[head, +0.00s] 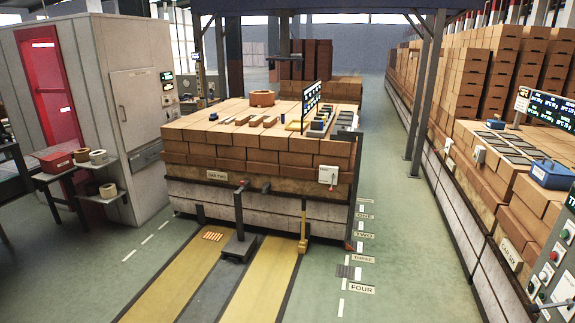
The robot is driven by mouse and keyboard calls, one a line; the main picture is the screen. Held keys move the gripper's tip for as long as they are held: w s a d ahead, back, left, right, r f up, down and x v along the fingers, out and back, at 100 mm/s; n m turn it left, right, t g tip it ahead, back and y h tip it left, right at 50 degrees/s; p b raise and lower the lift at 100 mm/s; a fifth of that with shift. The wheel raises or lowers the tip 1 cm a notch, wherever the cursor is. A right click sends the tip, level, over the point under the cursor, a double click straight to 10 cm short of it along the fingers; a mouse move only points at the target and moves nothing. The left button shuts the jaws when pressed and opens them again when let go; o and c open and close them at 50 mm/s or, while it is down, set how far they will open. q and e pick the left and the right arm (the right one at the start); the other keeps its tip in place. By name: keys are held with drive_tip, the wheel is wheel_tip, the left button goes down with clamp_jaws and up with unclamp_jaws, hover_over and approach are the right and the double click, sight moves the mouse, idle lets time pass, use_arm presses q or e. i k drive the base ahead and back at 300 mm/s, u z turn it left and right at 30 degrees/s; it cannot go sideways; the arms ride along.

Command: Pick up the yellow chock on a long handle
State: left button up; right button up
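The yellow chock (303,244) sits low in front of the brick-loaded car, right of the picture's middle. Its long thin handle (303,216) rises upright in front of the car's pale lower side. The chock is at the right yellow floor strip; I cannot tell whether it touches the car. Neither of my grippers is in view.
The brick-loaded car (258,205) stands behind the chock. A dark post on a flat base (240,246) stands to its left. A second brick stack (530,190) lines the right side. A side table (75,176) stands left. Green floor (400,240) lies open between stacks.

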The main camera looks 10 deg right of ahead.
sight(303, 246)
drive_tip(key=z, duration=0.75)
drive_tip(key=i, duration=3.7)
drive_tip(key=u, duration=1.15)
drive_tip(key=i, duration=0.65)
drive_tip(key=u, duration=0.55)
